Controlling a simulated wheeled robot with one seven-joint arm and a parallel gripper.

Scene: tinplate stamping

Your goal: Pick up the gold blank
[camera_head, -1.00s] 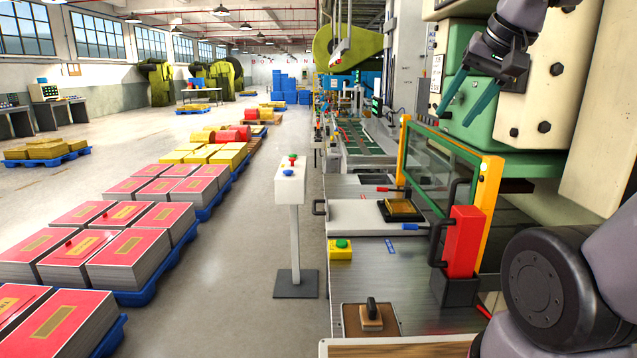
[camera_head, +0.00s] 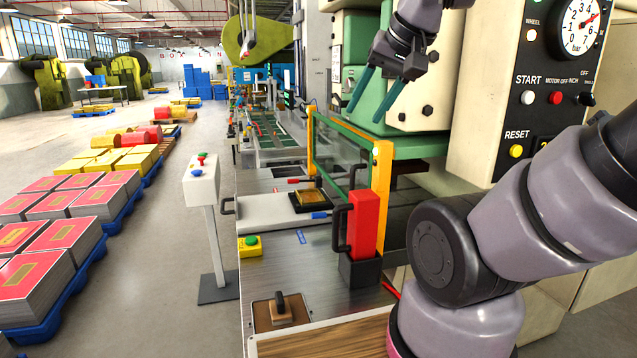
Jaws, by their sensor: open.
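The gold blank (camera_head: 312,196) looks like a flat gold sheet on a dark square block, on the white plate (camera_head: 262,213) of the press table. It lies just left of the framed green-edged guard. My gripper (camera_head: 374,112) is at the upper middle, in front of the green press body. Its two teal fingers are spread apart, point down and hold nothing. It is well above and to the right of the blank, apart from it.
The guard (camera_head: 338,160) with orange posts stands between the blank and the press. A red box (camera_head: 366,222) with a black handle stands in front. A wooden-based black-handled tool (camera_head: 282,309) lies nearer. A button post (camera_head: 200,185) stands left. Pallets of red-topped stacks (camera_head: 52,240) line the floor.

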